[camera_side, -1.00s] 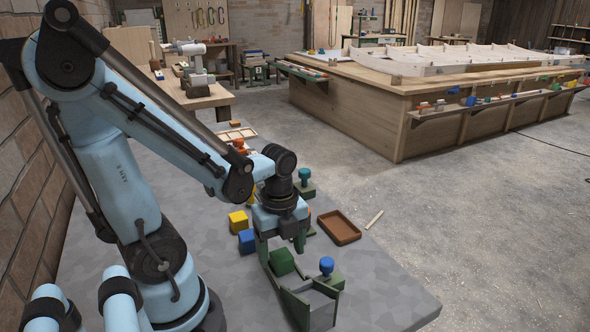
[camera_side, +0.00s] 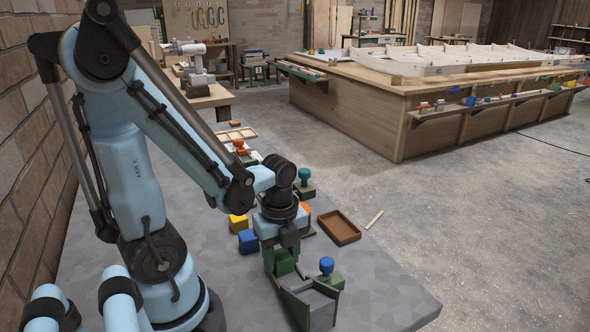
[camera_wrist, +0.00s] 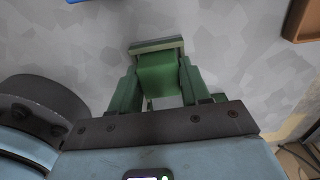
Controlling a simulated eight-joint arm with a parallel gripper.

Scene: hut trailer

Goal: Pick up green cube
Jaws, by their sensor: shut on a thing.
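The green cube (camera_side: 284,263) shows in the side view between the fingers of my gripper (camera_side: 283,260), just behind an open green-walled box (camera_side: 312,306). In the wrist view, the green cube (camera_wrist: 158,78) fills the space between the two green fingers of my gripper (camera_wrist: 157,82). The fingers are shut on it. My gripper is low over the grey mat, and the cube's underside is hidden, so I cannot tell whether it touches the mat.
A blue knob (camera_side: 326,266) on a green block stands right of the box. A blue cube (camera_side: 248,241) and a yellow cube (camera_side: 238,222) lie to the left. A brown tray (camera_side: 339,228) lies behind to the right. The mat's front right is clear.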

